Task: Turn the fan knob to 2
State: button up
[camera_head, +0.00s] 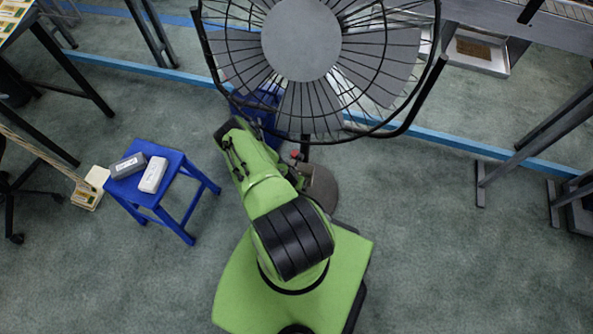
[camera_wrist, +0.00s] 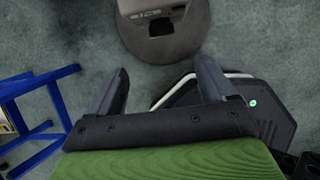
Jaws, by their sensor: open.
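The fan (camera_head: 300,40) stands at the top of the head view, with a wide dark wire guard and a grey disc at its middle. Its round grey base (camera_head: 322,188) is partly hidden behind my green arm. The base also shows at the top of the wrist view (camera_wrist: 183,60), with a grey box (camera_wrist: 152,12) above it that carries small markings. A small red part (camera_head: 296,155) shows below the guard; I cannot tell if it is the knob. No knob setting is readable. My gripper (camera_wrist: 161,66) is open and empty, its fingers apart over the floor below the fan base.
A blue stool (camera_head: 172,172) with a dark grey box (camera_head: 128,165) and a white box (camera_head: 153,175) stands left of my arm. Tables stand at the upper left and right. A blue line crosses the floor behind the fan.

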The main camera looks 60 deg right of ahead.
jog(key=b+x, duration=1.5)
jog(key=shift+f+b, duration=0.35)
jog(key=shift+s, duration=0.15)
jog(key=shift+c, duration=0.5)
jog(key=c, duration=1)
